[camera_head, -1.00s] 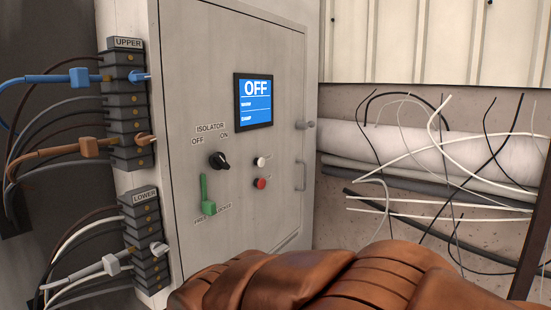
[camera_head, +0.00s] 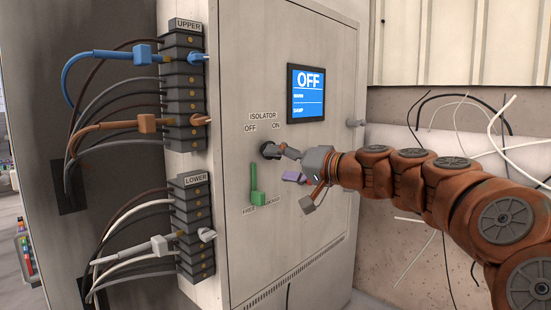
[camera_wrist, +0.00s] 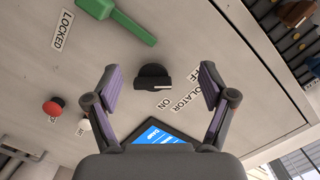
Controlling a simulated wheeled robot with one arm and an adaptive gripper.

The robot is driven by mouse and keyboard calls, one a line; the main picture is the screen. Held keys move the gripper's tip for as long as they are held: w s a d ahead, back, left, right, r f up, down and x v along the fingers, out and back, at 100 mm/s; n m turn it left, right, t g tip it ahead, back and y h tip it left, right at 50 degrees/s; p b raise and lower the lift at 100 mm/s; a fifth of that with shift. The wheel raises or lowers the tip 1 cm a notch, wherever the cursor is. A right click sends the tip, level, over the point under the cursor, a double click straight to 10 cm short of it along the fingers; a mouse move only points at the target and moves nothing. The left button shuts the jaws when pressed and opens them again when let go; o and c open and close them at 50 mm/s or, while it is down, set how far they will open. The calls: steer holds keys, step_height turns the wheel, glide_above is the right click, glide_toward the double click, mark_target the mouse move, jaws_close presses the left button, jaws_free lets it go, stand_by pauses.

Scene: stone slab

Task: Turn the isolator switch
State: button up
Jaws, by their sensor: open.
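The isolator switch (camera_head: 268,150) is a black round knob on the pale cabinet door, under the OFF and ON labels. My finger partly hides it in the head view. In the wrist view the whole knob (camera_wrist: 152,77) shows, with a white mark on its grip. My gripper (camera_head: 288,165) is open in front of the door, close to the knob. In the wrist view its two purple-padded fingers (camera_wrist: 161,86) stand on either side of the knob, with gaps. No contact shows there. The blue screen (camera_head: 308,93) above reads OFF.
A green lever (camera_head: 254,180) sticks out below the knob; it also shows in the wrist view (camera_wrist: 118,18). A red button (camera_wrist: 53,108) and a white button (camera_wrist: 83,125) are nearby. Terminal blocks with cables (camera_head: 184,90) line the left side. Loose wires hang at right.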

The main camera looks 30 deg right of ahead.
steer(key=d+r+m+t+h, duration=0.1)
steer(key=d+r, duration=0.1)
steer(key=d, duration=0.3)
steer(key=x, duration=0.2)
steer(key=p+x, duration=0.1)
steer(key=x, duration=0.4)
steer(key=shift+a, duration=0.25)
steer(key=shift+s, duration=0.1)
steer(key=shift+p, duration=0.3)
steer(key=c, duration=1.2)
